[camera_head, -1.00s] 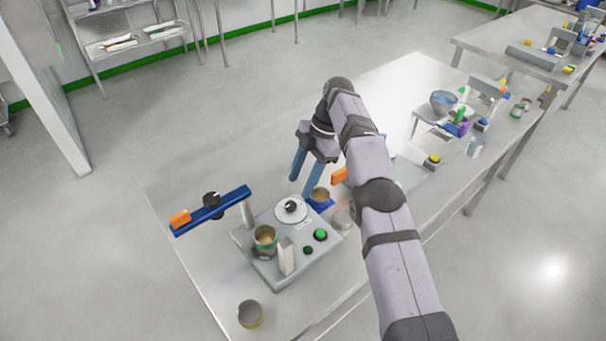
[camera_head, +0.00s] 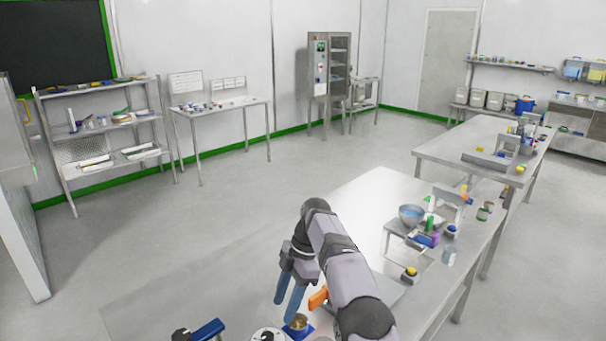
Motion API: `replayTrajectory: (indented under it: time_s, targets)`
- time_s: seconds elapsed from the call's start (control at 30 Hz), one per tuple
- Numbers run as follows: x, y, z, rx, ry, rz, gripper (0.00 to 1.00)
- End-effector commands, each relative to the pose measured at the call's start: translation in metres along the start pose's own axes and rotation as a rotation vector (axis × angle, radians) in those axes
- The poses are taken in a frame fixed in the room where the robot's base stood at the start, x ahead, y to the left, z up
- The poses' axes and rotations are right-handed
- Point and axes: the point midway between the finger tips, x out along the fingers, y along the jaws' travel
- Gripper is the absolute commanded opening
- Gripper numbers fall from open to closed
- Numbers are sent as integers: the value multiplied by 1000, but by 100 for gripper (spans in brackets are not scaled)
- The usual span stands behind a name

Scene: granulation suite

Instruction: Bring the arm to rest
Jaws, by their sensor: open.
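My arm reaches up from the bottom of the head view over the near steel table (camera_head: 372,194). My gripper (camera_head: 284,300) hangs from the wrist with its two blue fingers pointing down. The fingers are apart and nothing shows between them. Just below and to the right of the fingertips a small brownish cup (camera_head: 298,321) sits on a blue base. An orange part (camera_head: 318,298) shows beside my arm, right of the fingers. I cannot tell the exact gap between fingertips and cup.
A blue bar device (camera_head: 208,330) and a white dial (camera_head: 267,335) are cut off at the bottom edge. A bowl (camera_head: 411,214) on a stand and several small containers stand on the table's right part. A second table (camera_head: 450,149), shelves (camera_head: 103,125) and a cabinet (camera_head: 328,66) stand farther back.

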Motion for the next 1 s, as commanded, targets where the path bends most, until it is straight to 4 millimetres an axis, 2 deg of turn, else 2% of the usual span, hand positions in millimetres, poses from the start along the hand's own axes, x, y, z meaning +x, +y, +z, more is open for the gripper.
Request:
replayTrajectory:
  time_s: [0.27,0.47,0.77,1.0]
  targets:
    - [-28,-36,26,451,-66,50,45]
    - [-38,-80,43,783,-112,99,45]
    - [-35,-171,61,1253,-161,195,45]
    - [-14,-257,66,1600,-178,284,45]
